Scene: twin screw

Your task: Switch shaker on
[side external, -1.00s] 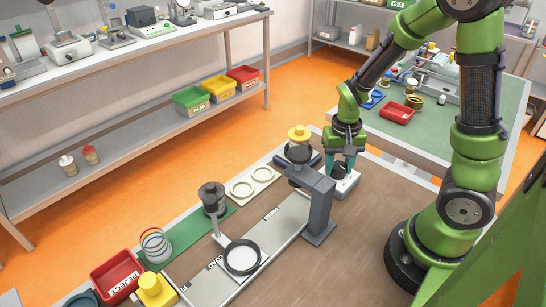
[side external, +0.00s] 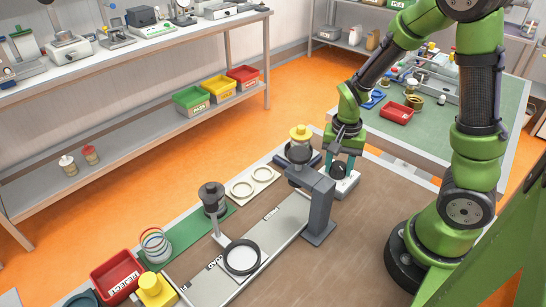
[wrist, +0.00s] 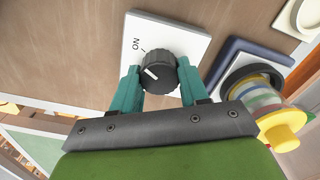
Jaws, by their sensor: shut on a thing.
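A white switch box (side external: 343,186) with a black knob (side external: 367,170) stands at the far end of the bench. In the wrist view the ribbed knob (wrist: 158,74) has a white pointer line. The word ON and a tick are printed on the box (wrist: 190,35) beside it. My gripper (side external: 352,168) points down, its teal fingers on both sides of the knob, shut on it. The shaker, with a dark blue base (wrist: 240,62) and a yellow-topped stack (wrist: 283,130), is right of the box in the wrist view. In the side view its yellow top (side external: 300,133) shows behind a grey post.
The grey post (side external: 320,210) stands close to the box and partly hides the shaker. The brown bench top near my base is clear.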

